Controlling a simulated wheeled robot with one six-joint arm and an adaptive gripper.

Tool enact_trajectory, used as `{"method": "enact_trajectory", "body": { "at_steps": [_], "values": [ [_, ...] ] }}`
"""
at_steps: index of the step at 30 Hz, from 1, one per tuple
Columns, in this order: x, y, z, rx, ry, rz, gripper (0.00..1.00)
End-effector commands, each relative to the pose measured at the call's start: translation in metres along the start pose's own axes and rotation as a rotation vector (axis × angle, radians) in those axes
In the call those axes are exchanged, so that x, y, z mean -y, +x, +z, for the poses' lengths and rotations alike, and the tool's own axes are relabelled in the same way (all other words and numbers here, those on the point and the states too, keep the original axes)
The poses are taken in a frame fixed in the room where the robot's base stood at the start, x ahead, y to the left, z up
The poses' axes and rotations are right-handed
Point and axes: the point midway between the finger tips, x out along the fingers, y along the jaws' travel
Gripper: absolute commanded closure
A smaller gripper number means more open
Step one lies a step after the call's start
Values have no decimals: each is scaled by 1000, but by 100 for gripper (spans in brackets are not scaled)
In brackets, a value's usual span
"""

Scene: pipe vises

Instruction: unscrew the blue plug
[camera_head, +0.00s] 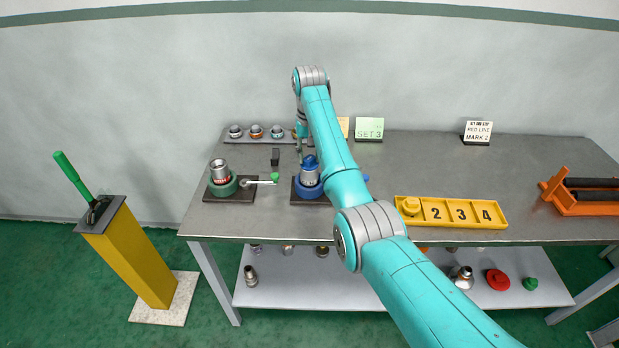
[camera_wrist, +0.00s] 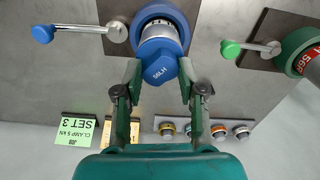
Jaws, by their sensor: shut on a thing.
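The blue plug (camera_wrist: 160,68) has a hexagonal head with a marking that seems to end in "LH". It sits on the end of a silver pipe fitting (camera_wrist: 158,32) held in the blue vise (camera_wrist: 178,14). The blue plug (camera_head: 310,161) and blue vise (camera_head: 300,186) also show in the head view, partly behind my arm. My gripper (camera_wrist: 160,72) has one finger on each side of the plug's head and is shut on it. In the head view my gripper (camera_head: 304,152) comes down over the vise. The exact finger contact is hard to see.
A green vise (camera_head: 222,188) with a green-knobbed handle (camera_head: 274,178) stands to the left. The blue vise's handle (camera_wrist: 75,30) reaches sideways. Several ringed fittings (camera_head: 256,132) and a "SET 3" card (camera_head: 369,128) stand behind. A yellow numbered tray (camera_head: 450,222) lies to the right.

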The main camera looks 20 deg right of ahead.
Motion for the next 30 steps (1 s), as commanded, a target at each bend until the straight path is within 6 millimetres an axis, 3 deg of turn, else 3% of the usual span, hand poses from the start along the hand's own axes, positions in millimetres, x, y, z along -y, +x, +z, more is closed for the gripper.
{"method": "enact_trajectory", "body": {
  "at_steps": [21, 30],
  "values": [
    [0, -1, 0, 0, 824, 0, 100],
    [0, -1, 0, 0, 947, 0, 100]
  ]
}}
